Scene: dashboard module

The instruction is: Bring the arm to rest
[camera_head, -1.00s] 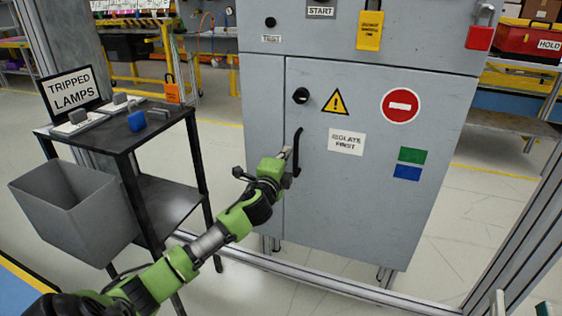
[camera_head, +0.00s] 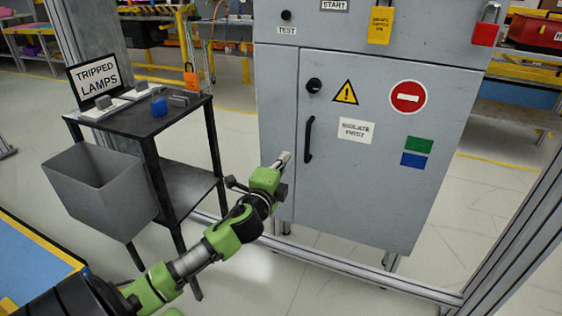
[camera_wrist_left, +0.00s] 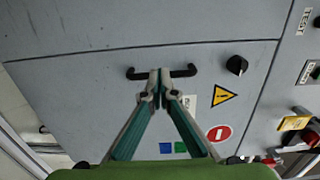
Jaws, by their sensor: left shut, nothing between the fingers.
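My left arm comes in from the lower left of the head view. Its gripper (camera_head: 284,158) is shut and empty, in front of the left part of the grey cabinet (camera_head: 385,190). The black door handle (camera_head: 308,140) is just to the right of the gripper, with a visible gap in the head view. In the left wrist view the shut fingertips (camera_wrist_left: 160,88) overlap the middle of the handle (camera_wrist_left: 185,71); I cannot tell the depth between them there. The cabinet door looks closed. My right gripper is not in view.
A black stand (camera_head: 150,120) with small switch blocks and a "TRIPPED LAMPS" sign (camera_head: 95,79) is at the left. A grey bin (camera_head: 100,190) hangs at its front. A metal frame rail (camera_head: 350,278) runs along the floor. A blue-topped surface (camera_head: 30,265) is at lower left.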

